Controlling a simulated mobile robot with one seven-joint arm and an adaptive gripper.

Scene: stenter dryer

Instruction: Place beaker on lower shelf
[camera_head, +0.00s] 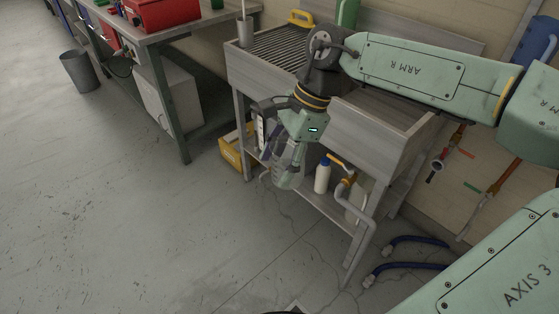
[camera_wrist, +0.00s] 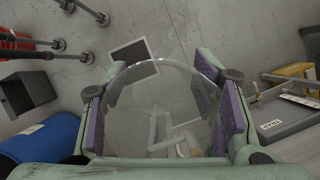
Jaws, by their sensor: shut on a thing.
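A clear glass beaker (camera_head: 288,173) hangs below my gripper (camera_head: 284,155) in the head view, in front of the sink bench. My gripper is shut on it. In the wrist view, the beaker's round rim and wall (camera_wrist: 160,85) lie between the two purple-padded fingers of my gripper (camera_wrist: 165,112). The lower shelf (camera_head: 328,206) runs beneath the sink bench, behind and to the right of the beaker. My gripper and the beaker hide part of the shelf. I cannot tell the exact gap between beaker and shelf.
A white bottle (camera_head: 322,178) stands on the lower shelf, right of the beaker. A yellow box (camera_head: 236,148) sits left of the bench. Open floor lies in front.

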